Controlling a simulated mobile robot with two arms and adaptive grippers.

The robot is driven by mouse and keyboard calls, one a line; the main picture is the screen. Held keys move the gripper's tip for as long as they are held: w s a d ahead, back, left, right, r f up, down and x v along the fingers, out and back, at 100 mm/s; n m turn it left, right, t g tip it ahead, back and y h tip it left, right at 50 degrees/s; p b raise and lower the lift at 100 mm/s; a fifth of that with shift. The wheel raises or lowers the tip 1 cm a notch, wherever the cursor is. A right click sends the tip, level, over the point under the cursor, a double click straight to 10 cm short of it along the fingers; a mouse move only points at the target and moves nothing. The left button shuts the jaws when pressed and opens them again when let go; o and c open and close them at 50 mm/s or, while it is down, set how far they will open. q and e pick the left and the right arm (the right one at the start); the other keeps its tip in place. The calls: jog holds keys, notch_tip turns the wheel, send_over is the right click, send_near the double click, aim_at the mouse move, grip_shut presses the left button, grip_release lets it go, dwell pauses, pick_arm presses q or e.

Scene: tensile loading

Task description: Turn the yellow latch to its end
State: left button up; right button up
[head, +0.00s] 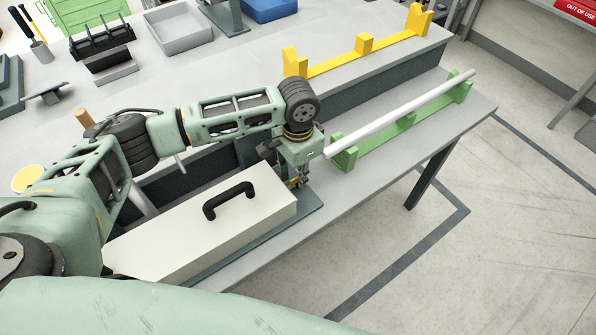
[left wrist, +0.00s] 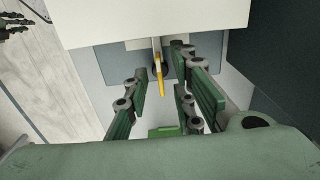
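The yellow latch (left wrist: 159,75) shows in the left wrist view as a thin upright bar on the end face of the white box (head: 180,235). My left gripper (head: 298,183) is at the right end of this box, pointing down in the head view. In the left wrist view its green fingers (left wrist: 164,82) are apart, with the latch between them. A gap shows on the left side of the latch; the right finger is closer to it, and I cannot tell whether it touches. In the head view the gripper mostly hides the latch.
The white box has a black handle (head: 229,200) on its lid, close left of my gripper. A light rod (head: 400,113) lies on a green rack (head: 400,128) to the right. A yellow rack (head: 363,47) stands behind. The bench's front edge is near.

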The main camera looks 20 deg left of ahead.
pick_arm(q)
jog(key=shift+c, duration=1.2)
grip_shut()
pick_arm(e)
jog(key=shift+s, duration=0.1)
jog(key=shift+r, duration=0.1)
